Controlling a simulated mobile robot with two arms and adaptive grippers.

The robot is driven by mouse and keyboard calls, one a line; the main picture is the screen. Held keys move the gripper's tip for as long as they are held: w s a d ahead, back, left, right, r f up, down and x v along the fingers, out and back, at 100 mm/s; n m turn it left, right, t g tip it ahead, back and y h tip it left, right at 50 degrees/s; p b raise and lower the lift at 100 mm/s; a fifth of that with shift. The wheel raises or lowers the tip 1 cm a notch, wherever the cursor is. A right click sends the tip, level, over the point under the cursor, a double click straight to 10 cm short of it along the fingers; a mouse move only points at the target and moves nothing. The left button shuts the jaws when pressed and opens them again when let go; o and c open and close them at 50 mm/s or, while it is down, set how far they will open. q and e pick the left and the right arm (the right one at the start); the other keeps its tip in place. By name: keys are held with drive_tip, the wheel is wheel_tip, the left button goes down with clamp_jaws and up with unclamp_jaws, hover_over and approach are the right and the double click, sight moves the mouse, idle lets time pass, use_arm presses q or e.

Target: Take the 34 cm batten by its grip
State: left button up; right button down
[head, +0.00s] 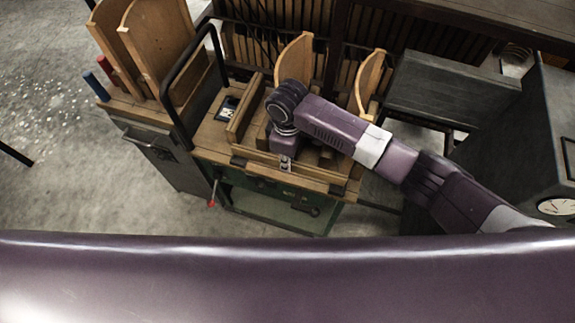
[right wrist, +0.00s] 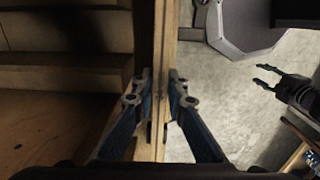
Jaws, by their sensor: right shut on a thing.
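My right gripper (head: 285,163) points down at the front edge of a wooden tray (head: 235,125) on a green cart. In the right wrist view, the fingers of the right gripper (right wrist: 158,88) are shut on a long, narrow strip of pale wood (right wrist: 157,35), one on each side. I cannot tell whether this strip is the 34 cm batten or the tray's front wall; no length mark or separate grip shows. My left gripper (right wrist: 260,75) shows at the right of the right wrist view, apart from the wood, its dark fingers spread and empty.
The green cart (head: 260,190) has a black handle (head: 185,85) at its left. Tall curved wooden boards (head: 155,40) stand on a cabinet at the far left. A grey machine with a dial (head: 556,206) stands at the right. The floor at left is open.

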wheel_tip(320, 180, up, 16)
drive_tip(key=b, duration=0.1)
idle(0.4)
drive_tip(key=shift+f, duration=0.15)
